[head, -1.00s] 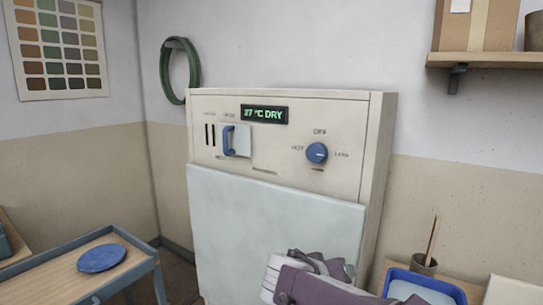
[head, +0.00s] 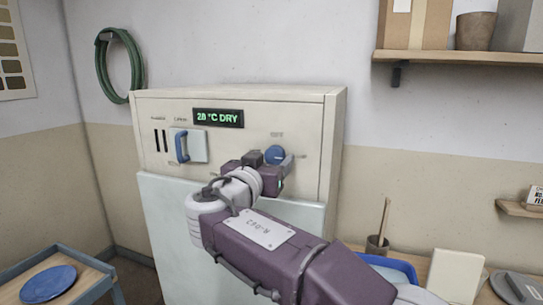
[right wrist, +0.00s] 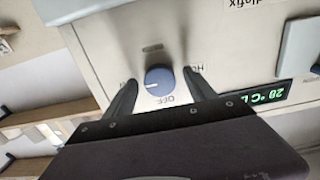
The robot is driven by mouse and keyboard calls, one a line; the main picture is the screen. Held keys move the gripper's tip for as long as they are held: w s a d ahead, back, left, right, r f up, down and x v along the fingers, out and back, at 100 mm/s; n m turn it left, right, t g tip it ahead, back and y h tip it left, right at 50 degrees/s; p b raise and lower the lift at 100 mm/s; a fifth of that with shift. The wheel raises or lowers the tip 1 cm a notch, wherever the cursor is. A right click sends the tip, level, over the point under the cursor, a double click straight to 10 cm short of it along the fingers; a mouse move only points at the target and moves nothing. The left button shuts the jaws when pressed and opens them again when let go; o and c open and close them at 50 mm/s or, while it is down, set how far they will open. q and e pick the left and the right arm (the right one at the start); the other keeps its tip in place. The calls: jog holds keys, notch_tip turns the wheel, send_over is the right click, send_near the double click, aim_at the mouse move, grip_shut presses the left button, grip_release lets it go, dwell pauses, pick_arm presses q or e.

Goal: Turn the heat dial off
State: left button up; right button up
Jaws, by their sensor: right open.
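The heat dial (head: 275,152) is a round blue knob on the cream front panel of the kiln-like cabinet (head: 225,176). In the right wrist view the dial (right wrist: 160,77) appears upside down, its white mark pointing towards the label on the left, away from OFF (right wrist: 165,100). My right gripper (head: 272,161) is at the panel, open. In the right wrist view its two fingers (right wrist: 159,80) stand one on each side of the dial with gaps between. In the head view the gripper hides the dial's lower part. My left gripper is not in view.
A green display (head: 218,118) shows a temperature and DRY. A blue handle (head: 181,146) sits left of the dial. A wall shelf (head: 450,57) is at upper right. A blue plate (head: 48,284) lies on a cart at lower left. A blue tray (head: 395,268) is at lower right.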

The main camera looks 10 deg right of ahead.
jog(key=shift+w+d, duration=0.3)
jog(key=c, duration=1.3)
jog(key=shift+c, duration=0.2)
